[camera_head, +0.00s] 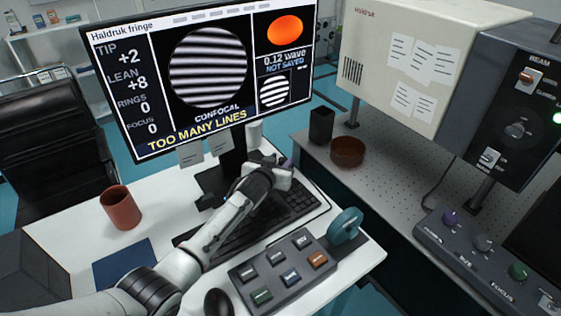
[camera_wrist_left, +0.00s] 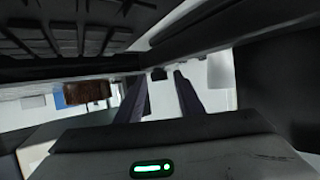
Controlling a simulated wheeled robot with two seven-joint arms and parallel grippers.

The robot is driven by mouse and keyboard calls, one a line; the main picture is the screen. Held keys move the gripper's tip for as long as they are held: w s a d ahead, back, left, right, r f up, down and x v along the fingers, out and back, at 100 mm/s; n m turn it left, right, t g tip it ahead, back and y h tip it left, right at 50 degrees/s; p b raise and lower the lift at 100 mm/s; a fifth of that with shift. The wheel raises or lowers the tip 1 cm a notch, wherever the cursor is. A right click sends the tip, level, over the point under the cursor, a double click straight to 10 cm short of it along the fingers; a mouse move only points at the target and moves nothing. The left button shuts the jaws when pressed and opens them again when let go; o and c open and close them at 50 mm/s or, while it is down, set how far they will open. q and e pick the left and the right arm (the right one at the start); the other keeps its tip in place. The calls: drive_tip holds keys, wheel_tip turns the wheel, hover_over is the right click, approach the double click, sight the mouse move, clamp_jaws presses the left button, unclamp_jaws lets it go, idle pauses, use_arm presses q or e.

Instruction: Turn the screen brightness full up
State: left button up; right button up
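The screen (camera_head: 208,65) stands on the white desk and is lit, with striped fringe pictures and yellow "TOO MANY LINES" text. Its brightness control cannot be made out. My left gripper (camera_head: 272,162) is just below the screen's lower edge, by the dark stand (camera_head: 232,158) and above the keyboard (camera_head: 285,207). In the left wrist view its two dark fingers (camera_wrist_left: 160,84) are apart, with a pale gap and nothing held between them. A dark slab fills that view's right side. My right gripper is in neither view.
A button box (camera_head: 285,272) with a teal wheel (camera_head: 345,225) lies at the desk's front right. A mouse (camera_head: 218,302), red-brown mug (camera_head: 121,209) and white cup (camera_head: 254,134) are also there. A perforated bench (camera_head: 395,178) carries instruments at right.

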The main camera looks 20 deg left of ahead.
use_arm(q)
drive_tip(key=shift+s, duration=0.2)
drive_tip(key=shift+s+r, duration=0.2)
drive_tip(key=shift+s, duration=0.4)
drive_tip(key=v, duration=0.8)
drive_tip(key=shift+s+r, duration=0.25)
drive_tip(key=shift+s, duration=0.05)
